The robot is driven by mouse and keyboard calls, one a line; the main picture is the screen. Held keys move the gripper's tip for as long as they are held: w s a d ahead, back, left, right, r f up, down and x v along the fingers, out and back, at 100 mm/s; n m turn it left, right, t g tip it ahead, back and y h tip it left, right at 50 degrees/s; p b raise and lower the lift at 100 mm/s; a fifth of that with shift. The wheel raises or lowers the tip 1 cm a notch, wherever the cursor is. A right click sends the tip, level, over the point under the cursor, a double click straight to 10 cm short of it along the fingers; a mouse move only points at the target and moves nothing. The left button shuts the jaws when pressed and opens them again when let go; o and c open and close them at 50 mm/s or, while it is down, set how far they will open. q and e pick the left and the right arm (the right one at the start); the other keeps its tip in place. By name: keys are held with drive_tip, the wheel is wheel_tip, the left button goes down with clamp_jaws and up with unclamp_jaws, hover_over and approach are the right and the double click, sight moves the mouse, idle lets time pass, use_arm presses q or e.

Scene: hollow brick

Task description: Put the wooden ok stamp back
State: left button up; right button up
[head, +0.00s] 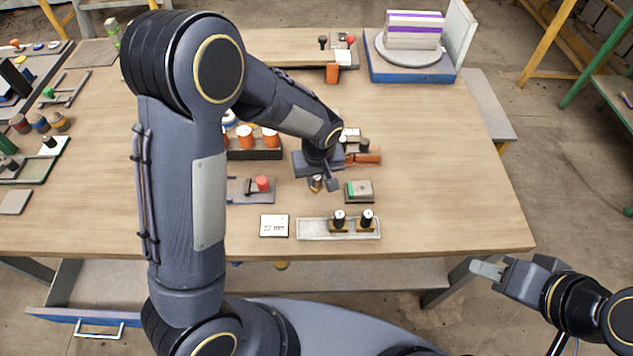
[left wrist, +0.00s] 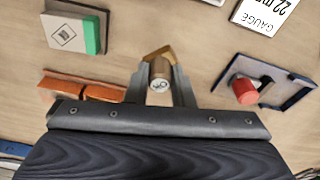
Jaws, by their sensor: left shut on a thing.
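The wooden ok stamp (head: 317,183) has a round wooden handle whose pale top carries a dark mark, seen in the left wrist view (left wrist: 160,84). My left gripper (head: 322,182) is shut on it, fingers on both sides of the handle. I cannot tell whether its base touches the table. A shallow pale tray (head: 312,231) lies nearer the front edge. Two black-handled stamps (head: 339,219) (head: 367,218) stand in its right part; its left part is bare. My right gripper (head: 488,269) hangs off the table's front right; its finger gap is unclear.
A green-sided white block (head: 360,191) lies right of the stamp. A gauge card (head: 273,226) lies left of the tray. A red-knobbed fixture (head: 262,184) sits left of the stamp. An orange item (left wrist: 82,88) is near my left fingers. The table's right side is clear.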

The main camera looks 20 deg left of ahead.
sight(317, 185)
use_arm(q)
drive_tip(key=shift+w+a+f, duration=0.1)
drive_tip(key=shift+f, duration=1.55)
drive_tip(key=shift+f, duration=0.15)
drive_tip(key=o, duration=0.8)
